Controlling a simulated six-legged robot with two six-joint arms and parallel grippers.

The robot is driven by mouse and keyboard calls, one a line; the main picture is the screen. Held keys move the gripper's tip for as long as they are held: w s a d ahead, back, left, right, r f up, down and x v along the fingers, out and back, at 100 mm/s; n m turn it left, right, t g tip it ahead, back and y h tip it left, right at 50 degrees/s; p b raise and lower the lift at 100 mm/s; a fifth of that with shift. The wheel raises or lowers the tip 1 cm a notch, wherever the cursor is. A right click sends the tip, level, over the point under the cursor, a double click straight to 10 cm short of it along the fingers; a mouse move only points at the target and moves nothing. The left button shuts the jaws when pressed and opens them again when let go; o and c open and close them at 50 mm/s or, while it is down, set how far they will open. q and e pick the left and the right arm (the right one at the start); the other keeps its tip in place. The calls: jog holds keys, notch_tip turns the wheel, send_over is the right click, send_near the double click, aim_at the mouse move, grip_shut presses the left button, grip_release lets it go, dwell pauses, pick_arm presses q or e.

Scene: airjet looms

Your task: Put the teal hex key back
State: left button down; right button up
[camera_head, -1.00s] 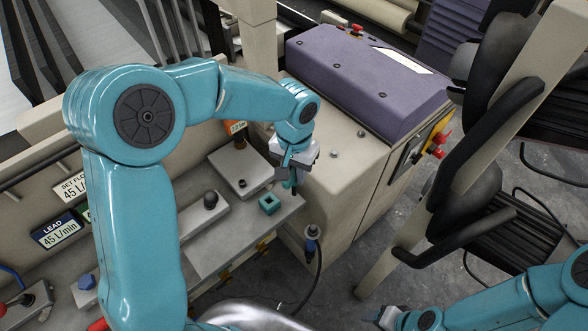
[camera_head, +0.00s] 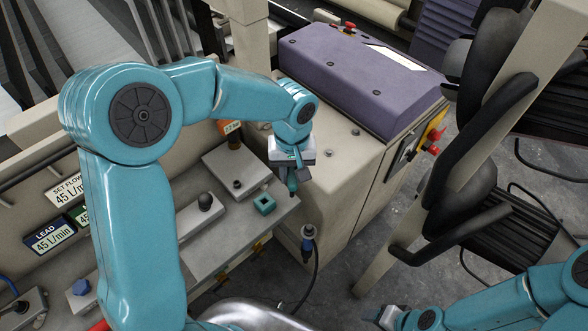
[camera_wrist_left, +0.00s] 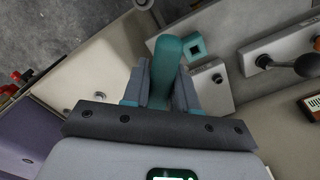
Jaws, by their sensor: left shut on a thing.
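My left gripper (camera_head: 292,188) is shut on the teal hex key (camera_wrist_left: 165,62), whose thick teal body stands between the two fingers in the left wrist view. In the head view the hex key is mostly hidden by the gripper and wrist. A teal square holder (camera_head: 264,204) with a dark opening sits near the end of the grey shelf. It also shows in the left wrist view (camera_wrist_left: 194,47), just beyond and to the right of the held key, apart from it. My right gripper (camera_head: 385,317) is at the bottom edge, small and partly cut off.
The grey shelf (camera_head: 228,240) carries a black-knobbed lever (camera_head: 205,202). A grey block with a bolt (camera_head: 238,180) stands behind the holder. The purple-topped cabinet (camera_head: 360,75) is to the right. A cable plug (camera_head: 308,234) hangs near the shelf end.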

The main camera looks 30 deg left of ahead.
pick_arm(q)
jog(key=shift+s+a+r+n, duration=0.2)
jog(key=shift+a+n, duration=0.15)
jog(key=shift+n, duration=0.65)
jog(key=s+a+r+n, duration=0.2)
jog(key=a+n, duration=0.4)
jog(key=shift+a+r+p, duration=0.2)
jog(key=shift+r+p, duration=0.1)
jog(key=shift+p, duration=0.05)
notch_tip(320, 180, down, 6)
jog(key=b, duration=0.5)
jog(key=shift+r, duration=0.15)
